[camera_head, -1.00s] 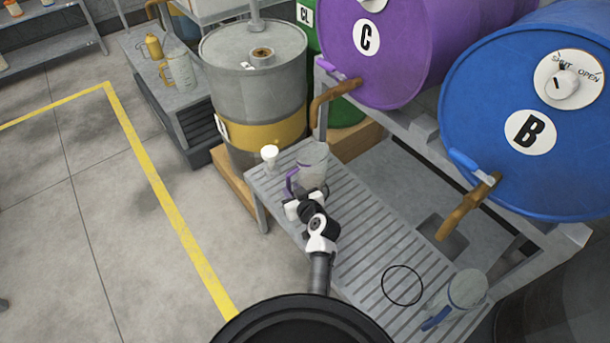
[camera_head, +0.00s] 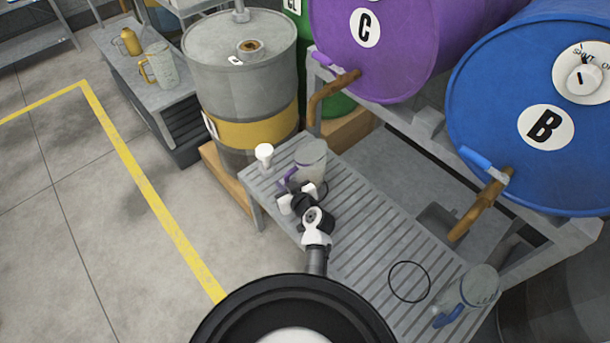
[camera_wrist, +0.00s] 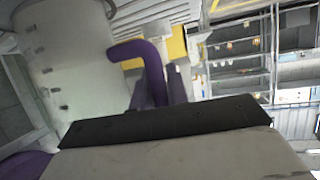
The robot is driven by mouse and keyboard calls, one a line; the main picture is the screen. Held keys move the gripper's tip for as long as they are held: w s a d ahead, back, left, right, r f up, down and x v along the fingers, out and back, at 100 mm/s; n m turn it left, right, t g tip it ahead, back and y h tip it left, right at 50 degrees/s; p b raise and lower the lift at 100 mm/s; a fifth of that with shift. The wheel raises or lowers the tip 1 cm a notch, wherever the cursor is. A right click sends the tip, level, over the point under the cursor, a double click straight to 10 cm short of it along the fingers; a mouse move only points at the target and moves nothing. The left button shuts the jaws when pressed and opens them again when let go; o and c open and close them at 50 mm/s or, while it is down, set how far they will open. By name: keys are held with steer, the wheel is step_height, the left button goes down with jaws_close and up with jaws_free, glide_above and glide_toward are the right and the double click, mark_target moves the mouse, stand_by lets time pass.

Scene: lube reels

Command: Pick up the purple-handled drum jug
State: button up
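The purple-handled drum jug (camera_head: 312,158) is a clear grey jug standing upright on the slatted metal bench. Its purple handle (camera_head: 288,178) points left, toward my gripper. In the wrist view the jug body (camera_wrist: 72,60) fills the left and the purple handle (camera_wrist: 150,58) curves down toward my gripper. My gripper (camera_head: 297,198) is at the handle, its two white-tipped fingers apart. In the wrist view dark fingers (camera_wrist: 160,92) stand on either side of the handle's lower part. Whether they touch the handle is unclear.
A small white cup-like item (camera_head: 264,154) stands left of the jug. A blue-handled jug (camera_head: 478,286) and a black ring outline (camera_head: 409,282) are on the bench's near right. A purple drum C (camera_head: 400,45) and blue drum B (camera_head: 520,90) with brown spouts overhang behind. A grey drum (camera_head: 240,70) stands back left.

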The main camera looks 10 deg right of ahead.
jaws_close()
step_height(320, 180, up, 10)
stand_by(0.6)
